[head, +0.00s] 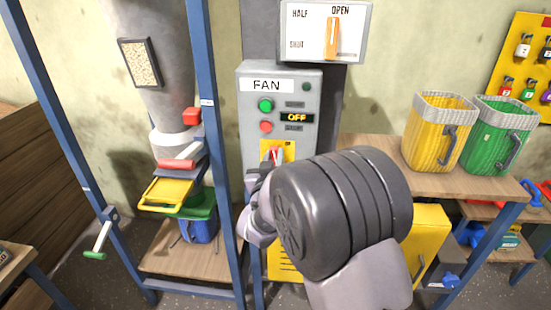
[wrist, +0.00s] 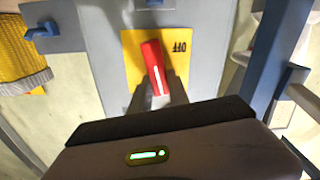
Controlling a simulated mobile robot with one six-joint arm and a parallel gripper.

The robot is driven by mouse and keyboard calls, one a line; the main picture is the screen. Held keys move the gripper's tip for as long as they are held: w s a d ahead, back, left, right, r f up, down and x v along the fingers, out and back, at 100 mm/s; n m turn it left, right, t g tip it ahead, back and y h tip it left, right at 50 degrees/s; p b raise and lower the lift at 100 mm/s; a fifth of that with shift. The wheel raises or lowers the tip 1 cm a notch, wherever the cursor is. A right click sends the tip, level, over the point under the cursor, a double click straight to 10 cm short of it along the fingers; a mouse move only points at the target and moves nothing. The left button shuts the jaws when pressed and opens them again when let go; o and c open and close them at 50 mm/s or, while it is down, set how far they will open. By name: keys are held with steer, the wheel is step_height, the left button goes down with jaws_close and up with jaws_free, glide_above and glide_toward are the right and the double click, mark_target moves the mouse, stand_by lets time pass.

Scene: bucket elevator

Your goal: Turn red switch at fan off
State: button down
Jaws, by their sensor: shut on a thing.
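The grey fan panel (head: 309,150) carries a FAN label, a green button (head: 265,105), a red button (head: 265,127) and a small display (head: 297,118) reading OFF. Below them is a yellow plate (head: 291,152) with the red switch (head: 276,153). My gripper (head: 269,165) is shut on the red switch, and my arm hides the lower part of the plate. In the wrist view the red switch (wrist: 153,62) has a white line and leans slightly. My fingers (wrist: 160,90) are around its near end. The plate's OFF mark (wrist: 180,47) appears upside down beside it.
A board with an orange slider (head: 332,38) marked HALF, OPEN and SHUT hangs above the panel. A blue post (head: 222,150) stands close left. Yellow (head: 435,140) and green (head: 495,145) buckets stand on a bench at right. A yellow box is below the bench.

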steer(key=n, duration=0.3)
steer(key=shift+a+f+n, duration=0.2)
steer(key=shift+a+n, duration=0.1)
steer(key=shift+n, duration=0.1)
steer(key=shift+a+f+n+p, duration=0.15)
steer(key=shift+f+n+p, duration=0.2)
steer(key=shift+n, duration=1.6)
steer(key=shift+a+f+n+p, duration=0.15)
steer(key=shift+n+p, duration=0.35)
steer(key=shift+n, duration=1.4)
steer(key=shift+a+f+n+p, duration=0.15)
steer(key=shift+f+n+p, duration=0.2)
steer(key=shift+n, duration=1.6)
steer(key=c, duration=1.2)
jaws_free()
steer(key=shift+c, duration=0.2)
steer(key=shift+r, duration=0.1)
